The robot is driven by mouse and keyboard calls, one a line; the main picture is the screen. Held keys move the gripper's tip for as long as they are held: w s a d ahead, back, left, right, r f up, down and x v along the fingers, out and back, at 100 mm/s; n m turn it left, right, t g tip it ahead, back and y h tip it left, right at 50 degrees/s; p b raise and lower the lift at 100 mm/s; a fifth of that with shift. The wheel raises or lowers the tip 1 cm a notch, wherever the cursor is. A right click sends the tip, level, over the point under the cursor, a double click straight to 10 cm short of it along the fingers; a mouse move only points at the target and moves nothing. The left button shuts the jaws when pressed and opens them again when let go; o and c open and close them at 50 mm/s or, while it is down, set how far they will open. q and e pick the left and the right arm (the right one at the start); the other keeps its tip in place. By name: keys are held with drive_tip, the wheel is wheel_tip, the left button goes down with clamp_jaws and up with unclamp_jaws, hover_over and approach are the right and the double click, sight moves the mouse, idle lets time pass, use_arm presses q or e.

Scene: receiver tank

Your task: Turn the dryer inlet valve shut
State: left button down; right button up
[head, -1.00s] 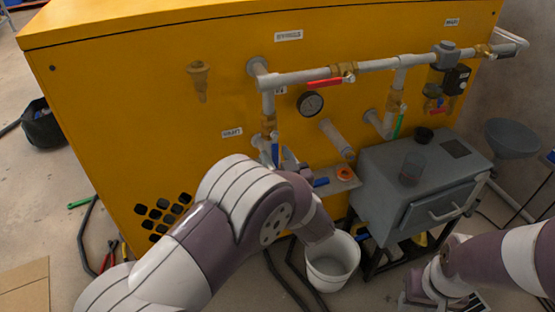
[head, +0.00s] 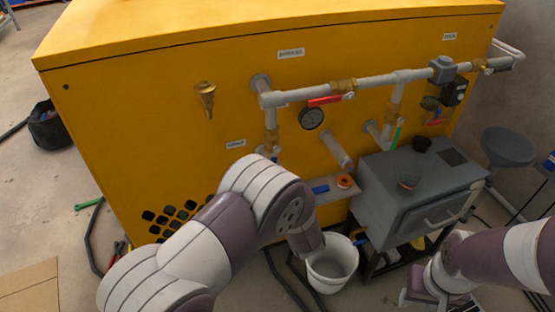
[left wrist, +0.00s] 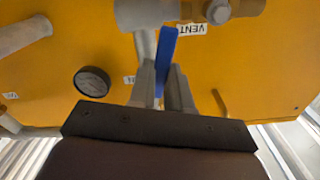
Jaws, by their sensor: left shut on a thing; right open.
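A blue lever handle (left wrist: 167,55) shows in the left wrist view, below a grey pipe and brass fitting (left wrist: 235,8). My left gripper (left wrist: 166,80) is shut on this handle, one finger on each side. In the head view my own left arm hides the left gripper and most of the handle; a brass valve body (head: 271,138) shows on the vertical pipe just above. I cannot read which label names the dryer inlet. My right gripper (head: 422,297) is open and empty at the lower right, partly cut off by the frame edge.
The yellow cabinet (head: 130,130) carries a red-handled valve (head: 325,100), a gauge (head: 311,118), a green handle (head: 396,138) and a brass tap (head: 206,98). A grey box (head: 420,190) and white bucket (head: 332,263) stand in front. A small shelf (head: 330,190) juts out.

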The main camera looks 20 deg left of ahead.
use_arm(q)
drive_tip(key=s+a+r+m+p, duration=0.2)
drive_tip(key=r+m+p, duration=0.3)
drive_tip(key=m+p, duration=0.9)
drive_tip(key=shift+s+a+r+m+p, duration=0.35)
drive_tip(key=shift+a+p, duration=0.35)
drive_tip(key=shift+p, duration=0.6)
drive_tip(key=shift+w+f, duration=0.1)
drive_tip(key=shift+w, duration=0.05)
drive_tip(key=c, duration=1.1)
unclamp_jaws()
drive_tip(key=shift+o, duration=0.2)
drive_tip(key=shift+d, duration=0.1)
drive_tip(key=v, duration=1.2)
drive_tip(key=shift+s, duration=0.25)
